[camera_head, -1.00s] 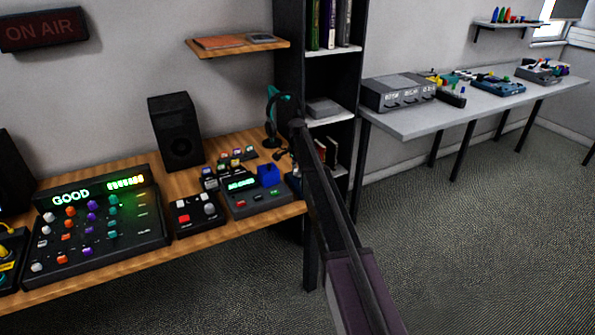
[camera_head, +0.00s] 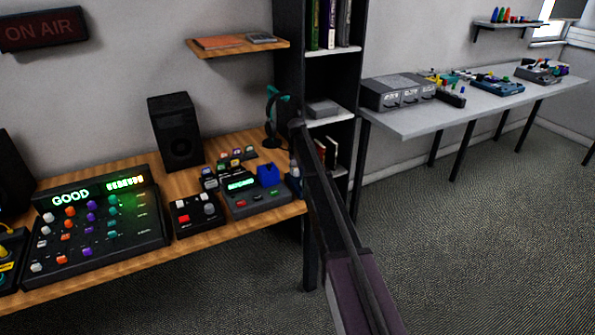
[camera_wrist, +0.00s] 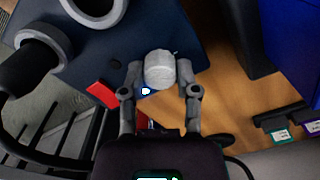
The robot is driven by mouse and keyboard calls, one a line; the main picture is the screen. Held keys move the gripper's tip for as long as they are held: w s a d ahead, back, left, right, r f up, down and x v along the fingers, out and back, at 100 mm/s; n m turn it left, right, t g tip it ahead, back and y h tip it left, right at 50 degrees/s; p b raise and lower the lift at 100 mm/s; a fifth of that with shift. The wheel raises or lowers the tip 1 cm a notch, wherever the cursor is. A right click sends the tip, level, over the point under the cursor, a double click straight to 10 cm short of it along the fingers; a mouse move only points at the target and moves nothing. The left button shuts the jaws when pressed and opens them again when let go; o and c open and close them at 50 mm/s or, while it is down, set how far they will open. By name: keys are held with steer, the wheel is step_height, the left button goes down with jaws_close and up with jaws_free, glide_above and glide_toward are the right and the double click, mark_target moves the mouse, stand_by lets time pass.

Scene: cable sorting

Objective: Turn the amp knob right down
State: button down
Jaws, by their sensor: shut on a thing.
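The amp knob (camera_wrist: 160,68) is a pale, ridged round knob on a dark blue box, the amp (camera_wrist: 195,45), in the wrist view. My gripper (camera_wrist: 160,74) is shut on the knob, with one finger on its left side and one on its right. A small lit blue-white light (camera_wrist: 145,91) shows just below the knob. I cannot make out which way the knob points. In the head view my arm covers the desk's right end, and the gripper and knob cannot be made out there.
Beside the amp in the wrist view are a black cylinder with a grey collar (camera_wrist: 40,50) and a bright blue block (camera_wrist: 295,45). The wooden desk (camera_head: 110,265) also holds a mixer (camera_head: 95,225), a recorder (camera_head: 250,195) and a speaker (camera_head: 176,132). A dark shelf unit (camera_head: 292,40) stands behind my arm.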

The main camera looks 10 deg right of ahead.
steer(key=n, duration=0.6)
steer(key=shift+w, duration=0.15)
stand_by(0.5)
steer(key=shift+c, duration=1.7)
jaws_free()
